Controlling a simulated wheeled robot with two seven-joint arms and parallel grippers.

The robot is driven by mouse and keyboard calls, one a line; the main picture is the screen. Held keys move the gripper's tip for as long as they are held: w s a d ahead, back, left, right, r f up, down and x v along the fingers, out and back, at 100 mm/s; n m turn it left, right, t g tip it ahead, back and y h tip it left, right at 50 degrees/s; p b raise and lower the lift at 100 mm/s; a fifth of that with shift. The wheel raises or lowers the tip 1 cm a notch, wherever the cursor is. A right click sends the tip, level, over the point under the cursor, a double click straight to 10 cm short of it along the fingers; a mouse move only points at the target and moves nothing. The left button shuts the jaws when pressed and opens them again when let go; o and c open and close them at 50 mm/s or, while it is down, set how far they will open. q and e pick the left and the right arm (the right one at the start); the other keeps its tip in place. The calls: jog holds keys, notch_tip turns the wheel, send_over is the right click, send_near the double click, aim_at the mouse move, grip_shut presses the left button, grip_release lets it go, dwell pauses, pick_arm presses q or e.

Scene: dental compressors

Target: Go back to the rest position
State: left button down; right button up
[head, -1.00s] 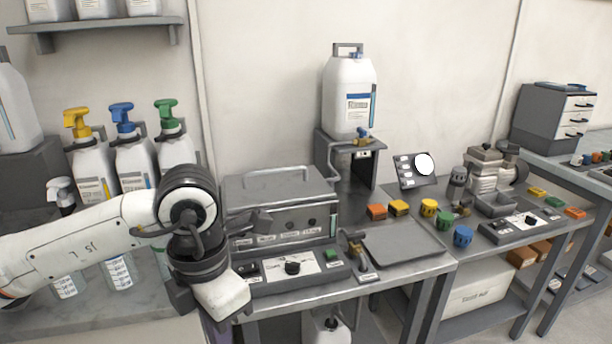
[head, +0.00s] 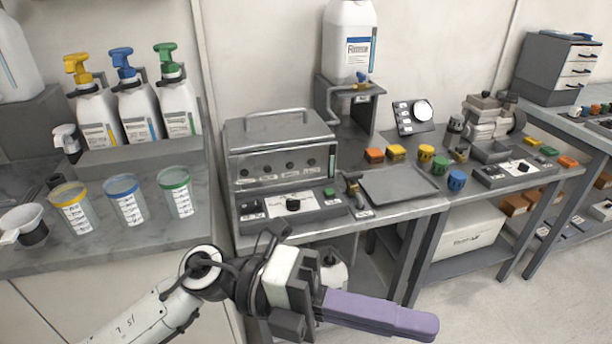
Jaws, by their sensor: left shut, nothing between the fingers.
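My left gripper (head: 424,325) is at the bottom of the head view, its arm coming in from the lower left. Its purple fingers are shut, empty, and point to the right. It is in front of the dental compressor bench (head: 398,208), low down, and looks clear of the worktop items. Its wrist covers part of a white container (head: 331,272) under the bench. My right gripper is not in view.
A grey box unit with a handle (head: 275,135) and control panel (head: 293,206) stand near the bench's front edge. Left are pump bottles (head: 137,110) and three colour-rimmed cups (head: 125,200). Open floor (head: 480,305) lies at lower right.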

pick_arm(q)
jog(key=w+a+f+n+t+h, duration=0.1)
jog(key=w+a+n+t, duration=0.2)
jog(key=w+n+t, duration=0.45)
jog(key=w+a+f+n+t+h, duration=0.1)
jog(key=w+a+n+t, duration=0.25)
jog(key=n+t, duration=0.7)
jog(key=w+a+f+n+t+y, duration=0.4)
jog(key=a+f+n+y, duration=0.3)
jog(key=f+n, duration=0.25)
jog(key=s+a+f+n+g+y, duration=0.15)
jog(key=a+f+n+y, duration=0.25)
jog(key=f, duration=0.4)
jog(key=s+a+f+n+g+y, duration=0.1)
jog(key=s+a+f+n+y, duration=0.25)
jog(key=f, duration=0.45)
jog(key=s+a+f+n+g+y, duration=0.2)
jog(key=s+a+f+g, duration=0.3)
jog(key=s+f, duration=0.7)
jog(key=shift+s+a+f+n+y, duration=0.2)
jog(key=shift+a+f+n+y, duration=0.15)
jog(key=shift+a+f+n, duration=0.35)
jog(key=shift+d+r, duration=0.15)
jog(key=shift+r, duration=0.05)
